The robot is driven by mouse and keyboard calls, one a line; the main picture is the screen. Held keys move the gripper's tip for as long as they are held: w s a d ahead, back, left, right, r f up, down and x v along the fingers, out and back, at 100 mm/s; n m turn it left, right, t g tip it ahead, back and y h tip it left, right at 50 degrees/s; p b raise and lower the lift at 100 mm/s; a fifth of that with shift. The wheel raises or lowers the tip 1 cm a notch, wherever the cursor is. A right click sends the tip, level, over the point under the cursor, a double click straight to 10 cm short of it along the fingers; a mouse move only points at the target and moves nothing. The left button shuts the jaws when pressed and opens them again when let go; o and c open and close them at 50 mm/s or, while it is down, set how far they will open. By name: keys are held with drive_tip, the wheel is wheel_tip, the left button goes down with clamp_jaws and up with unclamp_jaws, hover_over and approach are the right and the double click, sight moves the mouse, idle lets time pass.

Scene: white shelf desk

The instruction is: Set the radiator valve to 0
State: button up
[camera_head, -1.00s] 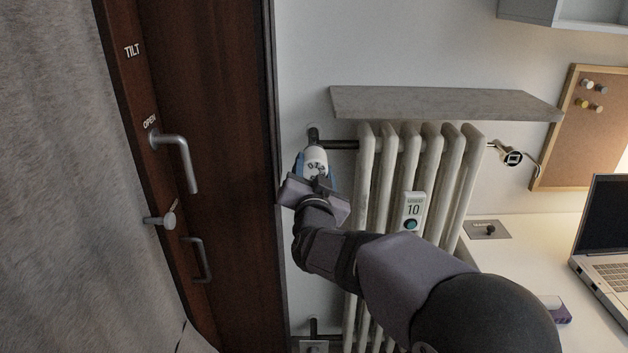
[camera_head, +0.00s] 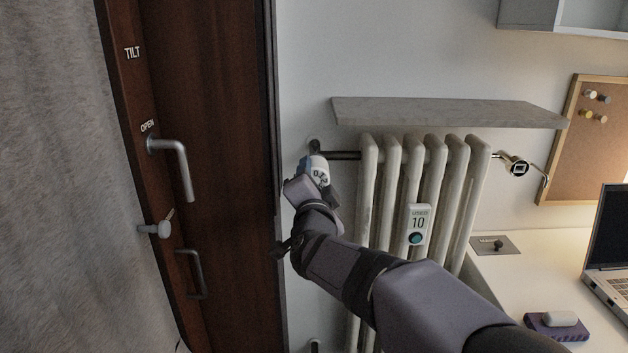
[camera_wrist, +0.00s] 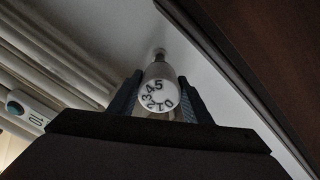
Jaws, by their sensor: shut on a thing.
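The white radiator valve (camera_head: 315,168) sits at the upper left end of the radiator's pipe. Its dial also shows in the wrist view (camera_wrist: 158,96), with the digits 0 to 5 around its face; the 5 and 4 are at the top and the 0 is at the lower right. My gripper (camera_wrist: 157,100) is shut on the valve, one blue-grey finger on each side. In the head view my gripper (camera_head: 314,185) hides the lower part of the valve. I cannot make out a pointer mark.
The cream radiator (camera_head: 423,165) stands right of the valve, with a meter reading 10 (camera_head: 417,223) on it. A stone shelf (camera_head: 445,112) juts out above. The dark brown door frame (camera_head: 225,120) with handles is close on the left.

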drive_tip(key=o, duration=1.1)
drive_tip(key=shift+c, duration=0.2)
drive_tip(key=s, duration=0.7)
drive_tip(key=shift+s, duration=0.2)
